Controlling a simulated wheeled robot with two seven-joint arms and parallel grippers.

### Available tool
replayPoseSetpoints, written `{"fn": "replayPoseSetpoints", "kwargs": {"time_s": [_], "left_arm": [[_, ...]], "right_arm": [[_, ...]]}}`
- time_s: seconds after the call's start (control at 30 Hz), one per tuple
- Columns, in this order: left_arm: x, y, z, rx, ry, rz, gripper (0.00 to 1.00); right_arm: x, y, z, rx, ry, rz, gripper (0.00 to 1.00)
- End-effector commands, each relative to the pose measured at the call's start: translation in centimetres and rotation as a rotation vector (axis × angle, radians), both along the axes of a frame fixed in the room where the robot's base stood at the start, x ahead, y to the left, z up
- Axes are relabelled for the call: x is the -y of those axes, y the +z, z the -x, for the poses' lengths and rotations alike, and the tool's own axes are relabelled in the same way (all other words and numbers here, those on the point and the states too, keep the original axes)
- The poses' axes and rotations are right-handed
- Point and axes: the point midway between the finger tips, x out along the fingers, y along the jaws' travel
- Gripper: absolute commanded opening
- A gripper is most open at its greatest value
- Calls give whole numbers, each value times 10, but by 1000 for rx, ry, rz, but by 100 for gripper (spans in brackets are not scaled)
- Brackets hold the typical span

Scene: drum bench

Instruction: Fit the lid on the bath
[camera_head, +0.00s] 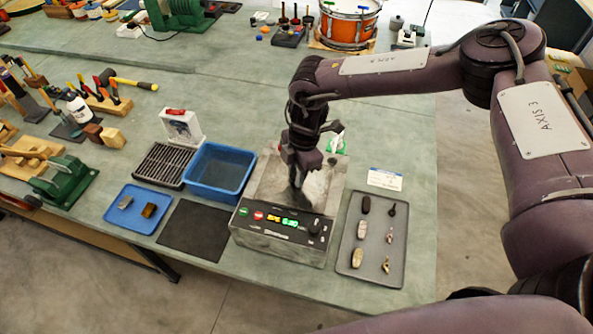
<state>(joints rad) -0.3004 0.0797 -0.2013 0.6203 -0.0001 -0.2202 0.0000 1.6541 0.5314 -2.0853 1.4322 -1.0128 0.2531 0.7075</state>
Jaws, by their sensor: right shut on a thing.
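The bath (277,243) is a boxy metal unit near the front of the bench, with a lit green display and buttons on its front panel. My right gripper (297,182) points down over its top and is shut on the lid. The lid (265,190) looks like a flat grey metal plate over the bath's opening. My gripper hides its middle and handle. I cannot tell whether the lid rests on the rim or hangs just above it. My left gripper is not in view.
A blue tub (220,172) and a black rack (163,165) stand left of the bath. A black mat (194,230) and a blue tray (137,208) lie in front of them. A grey tray (371,240) with several small parts lies right of the bath.

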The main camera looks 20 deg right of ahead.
Motion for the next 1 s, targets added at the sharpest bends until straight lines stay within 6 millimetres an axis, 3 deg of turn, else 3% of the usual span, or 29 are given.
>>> {"fn": "replayPoseSetpoints", "kwargs": {"time_s": [0.37, 0.4, 0.6, 0.87, 1.0], "left_arm": [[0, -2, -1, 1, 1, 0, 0], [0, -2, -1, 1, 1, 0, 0], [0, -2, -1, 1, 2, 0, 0], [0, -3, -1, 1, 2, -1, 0], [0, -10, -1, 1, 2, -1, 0]], "right_arm": [[0, -4, -1, 1, -1, 0, 0], [0, -4, -1, 1, 0, 0, 27], [0, -4, 0, 1, 0, 0, 50], [0, -4, 0, 0, 0, 0, 50], [2, 8, -2, 3, 0, -2, 50]]}}
